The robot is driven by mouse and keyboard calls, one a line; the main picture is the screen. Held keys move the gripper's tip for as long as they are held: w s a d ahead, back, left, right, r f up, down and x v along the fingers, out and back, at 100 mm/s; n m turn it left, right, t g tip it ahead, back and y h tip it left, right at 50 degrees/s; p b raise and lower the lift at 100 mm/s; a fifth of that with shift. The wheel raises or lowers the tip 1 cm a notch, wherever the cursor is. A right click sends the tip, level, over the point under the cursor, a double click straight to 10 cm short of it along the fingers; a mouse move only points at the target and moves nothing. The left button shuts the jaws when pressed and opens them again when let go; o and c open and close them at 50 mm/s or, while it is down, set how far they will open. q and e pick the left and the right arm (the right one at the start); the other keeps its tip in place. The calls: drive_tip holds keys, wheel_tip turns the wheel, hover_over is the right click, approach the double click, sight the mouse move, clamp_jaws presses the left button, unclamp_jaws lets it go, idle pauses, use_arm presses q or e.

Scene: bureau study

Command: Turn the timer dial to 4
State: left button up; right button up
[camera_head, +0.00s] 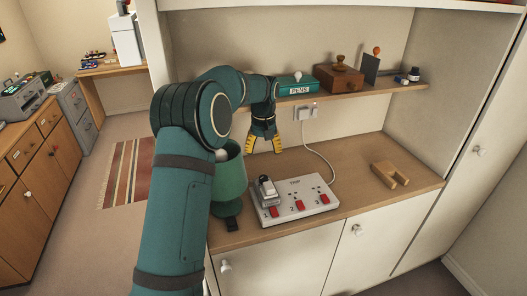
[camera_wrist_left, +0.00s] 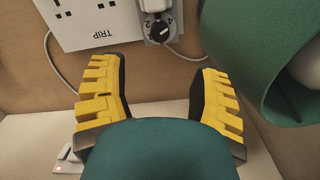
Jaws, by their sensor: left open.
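The timer (camera_head: 266,188) is a small grey block with a white plug on top, seated at the left end of the white power strip (camera_head: 310,206). Its round dark dial (camera_wrist_left: 157,29) shows at the top of the left wrist view, with the numbers 2 and 4 visible beside it; I cannot tell the exact setting. My left gripper (camera_head: 263,147) points down, behind and above the strip, with its yellow fingers apart and nothing between them. In the left wrist view the fingers (camera_wrist_left: 165,92) are apart from the dial. My right gripper is out of view.
A green lamp (camera_head: 229,176) stands close left of the timer. A white cord runs from the strip to the wall socket (camera_head: 306,112). A wooden holder (camera_head: 390,174) sits at right. The shelf above carries a pens case (camera_head: 297,85) and a wooden box (camera_head: 338,79).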

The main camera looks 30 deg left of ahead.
sight(264, 177)
use_arm(q)
wheel_tip(264, 177, down, 12)
drive_tip(key=n+p, duration=0.1)
drive_tip(key=n, duration=0.6)
drive_tip(key=shift+d+f, duration=0.1)
drive_tip(key=shift+d, duration=0.05)
drive_tip(key=shift+c, duration=0.4)
clamp_jaws()
